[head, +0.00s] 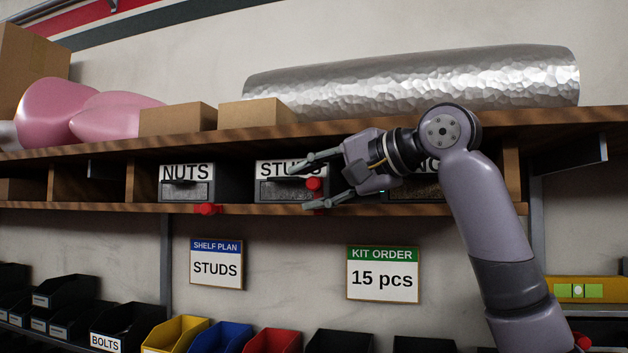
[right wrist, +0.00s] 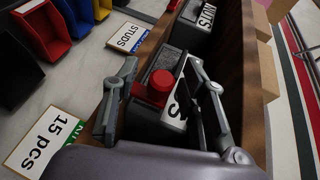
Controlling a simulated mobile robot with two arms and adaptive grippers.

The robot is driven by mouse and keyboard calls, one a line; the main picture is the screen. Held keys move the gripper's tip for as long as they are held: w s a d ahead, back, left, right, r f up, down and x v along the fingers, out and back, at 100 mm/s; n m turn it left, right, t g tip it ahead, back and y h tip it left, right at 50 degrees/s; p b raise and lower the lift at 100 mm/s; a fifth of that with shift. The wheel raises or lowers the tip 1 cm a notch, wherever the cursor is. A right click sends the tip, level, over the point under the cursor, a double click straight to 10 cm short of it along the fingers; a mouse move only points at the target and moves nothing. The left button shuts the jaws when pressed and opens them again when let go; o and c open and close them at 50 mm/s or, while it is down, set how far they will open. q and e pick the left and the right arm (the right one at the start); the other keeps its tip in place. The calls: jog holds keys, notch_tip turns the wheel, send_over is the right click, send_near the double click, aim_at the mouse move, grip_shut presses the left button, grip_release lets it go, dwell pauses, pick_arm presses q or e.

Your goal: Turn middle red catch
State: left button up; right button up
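The middle red catch (head: 315,184) stands upright in front of the drawer labelled STUDS (head: 272,186), at the shelf's lower edge. It also shows as a round red knob in the right wrist view (right wrist: 159,88). My right gripper (head: 306,182) is open, with one finger above and one below the catch in the head view. In the right wrist view the fingers (right wrist: 161,66) lie on either side of the knob with visible gaps. Whether a finger touches it lower down cannot be told. My left gripper is not in view.
A second red catch (head: 208,209) lies low below the NUTS drawer (head: 187,183). A third drawer (head: 414,193) is partly hidden behind my right arm. The upper shelf board (head: 100,149) runs close above the gripper. Signs and coloured bins (head: 220,336) sit below.

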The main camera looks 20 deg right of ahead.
jog(key=shift+s, duration=0.1)
jog(key=shift+c, duration=0.3)
jog(key=shift+d, duration=0.1)
jog(key=shift+c, duration=1.4)
grip_shut()
jog(key=shift+f, duration=0.1)
